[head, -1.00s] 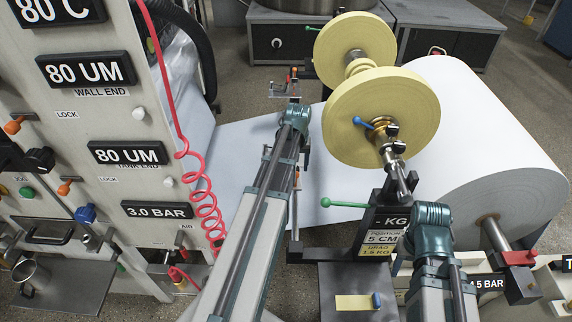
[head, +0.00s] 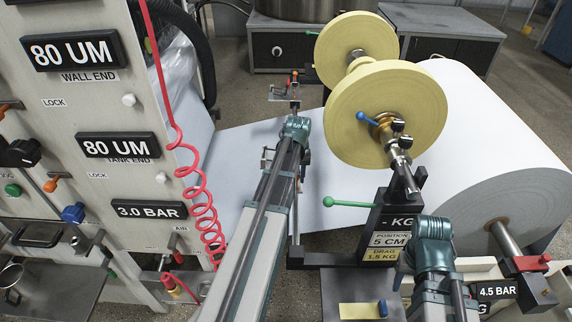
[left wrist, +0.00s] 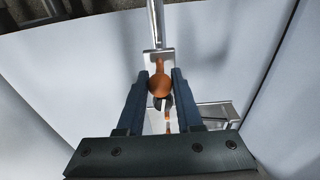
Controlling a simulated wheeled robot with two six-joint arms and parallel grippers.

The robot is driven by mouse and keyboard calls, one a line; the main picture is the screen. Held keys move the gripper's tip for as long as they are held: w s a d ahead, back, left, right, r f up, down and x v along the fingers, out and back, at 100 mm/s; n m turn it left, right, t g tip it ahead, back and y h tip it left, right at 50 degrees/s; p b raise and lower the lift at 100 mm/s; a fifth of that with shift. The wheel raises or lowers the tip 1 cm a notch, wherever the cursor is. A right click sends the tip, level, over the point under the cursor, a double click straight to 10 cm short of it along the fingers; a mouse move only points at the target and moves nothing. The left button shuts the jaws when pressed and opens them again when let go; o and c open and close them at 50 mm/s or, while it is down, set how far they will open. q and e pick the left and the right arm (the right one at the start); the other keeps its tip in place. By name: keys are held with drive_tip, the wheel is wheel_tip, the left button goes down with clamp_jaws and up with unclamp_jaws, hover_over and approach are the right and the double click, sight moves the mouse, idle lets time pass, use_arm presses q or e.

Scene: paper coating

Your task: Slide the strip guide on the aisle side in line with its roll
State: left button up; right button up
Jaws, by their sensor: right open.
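The aisle-side strip guide (left wrist: 160,60) is a small metal bracket with an orange ball knob (left wrist: 158,85) in the left wrist view. In the head view my left wrist hides most of this guide. The near yellow roll (head: 350,105) sits on its shaft to the right of my left wrist, and the far yellow roll (head: 335,45) is behind it. My right arm's teal end (head: 432,235) is at lower right; its fingers are not clearly visible.
A second strip guide (head: 283,94) stands farther back on the crossbar. A white web (head: 235,165) runs beneath, from the big white roll (head: 480,130). A red coiled hose (head: 205,215) hangs beside the control panel at left. A green-knobbed lever (head: 345,203) projects left of the roll stand.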

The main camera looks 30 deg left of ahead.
use_arm(q)
clamp_jaws()
drive_tip(key=shift+s+d, duration=0.1)
drive_tip(key=shift+s, duration=0.1)
drive_tip(key=shift+s+d, duration=1.25)
drive_tip(key=shift+s, duration=0.8)
drive_tip(key=shift+s+d, duration=1.3)
drive_tip(key=shift+s, duration=0.8)
drive_tip(key=shift+s+d, duration=1.25)
drive_tip(key=shift+s, duration=0.8)
drive_tip(key=o, duration=0.7)
unclamp_jaws()
drive_tip(key=shift+c, duration=0.2)
drive_tip(key=r+p, duration=0.4)
drive_tip(key=shift+s+d+r, duration=0.1)
drive_tip(key=shift+s+r, duration=0.1)
drive_tip(key=shift+r, duration=0.05)
drive_tip(key=shift+p, duration=0.3)
